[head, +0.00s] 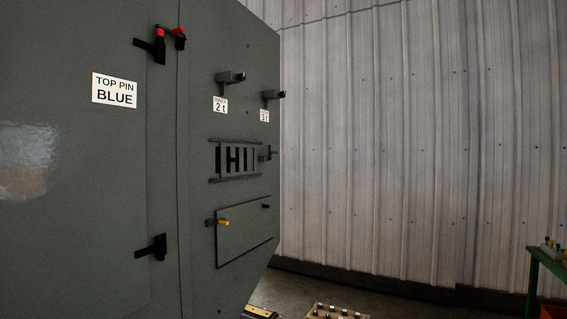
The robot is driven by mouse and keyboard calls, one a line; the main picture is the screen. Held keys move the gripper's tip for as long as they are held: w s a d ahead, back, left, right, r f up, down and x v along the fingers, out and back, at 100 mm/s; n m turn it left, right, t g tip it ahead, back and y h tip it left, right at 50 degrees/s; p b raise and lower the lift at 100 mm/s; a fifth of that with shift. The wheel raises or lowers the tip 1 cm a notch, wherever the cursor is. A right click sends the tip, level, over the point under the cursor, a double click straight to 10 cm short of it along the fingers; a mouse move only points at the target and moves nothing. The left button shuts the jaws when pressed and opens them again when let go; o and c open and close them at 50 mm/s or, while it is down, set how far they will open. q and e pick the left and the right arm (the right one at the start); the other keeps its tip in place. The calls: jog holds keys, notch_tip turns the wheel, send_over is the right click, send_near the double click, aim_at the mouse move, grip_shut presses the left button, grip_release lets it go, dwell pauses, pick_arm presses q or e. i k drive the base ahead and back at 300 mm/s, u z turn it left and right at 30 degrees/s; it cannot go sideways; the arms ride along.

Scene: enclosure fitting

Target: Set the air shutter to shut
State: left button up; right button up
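The air shutter (238,160) is a slotted sliding plate between two horizontal rails on the grey enclosure's face, right of centre on that face. Several dark upright openings show in it, of uneven width, so it looks at least partly open. A small handle with a green tip (274,153) sticks out at the shutter's right end, by the enclosure's edge. Neither of my grippers is in view.
The grey enclosure (110,190) fills the left side. Black latches, two with red tips (180,32), and bracketed pegs above labels "2 t" (220,104) and "3 t" stick out. A green table (545,262) stands far right.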

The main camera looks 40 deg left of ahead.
aim_at(232, 159)
jog(key=u, duration=0.3)
jog(key=i, duration=1.5)
jog(key=u, duration=0.5)
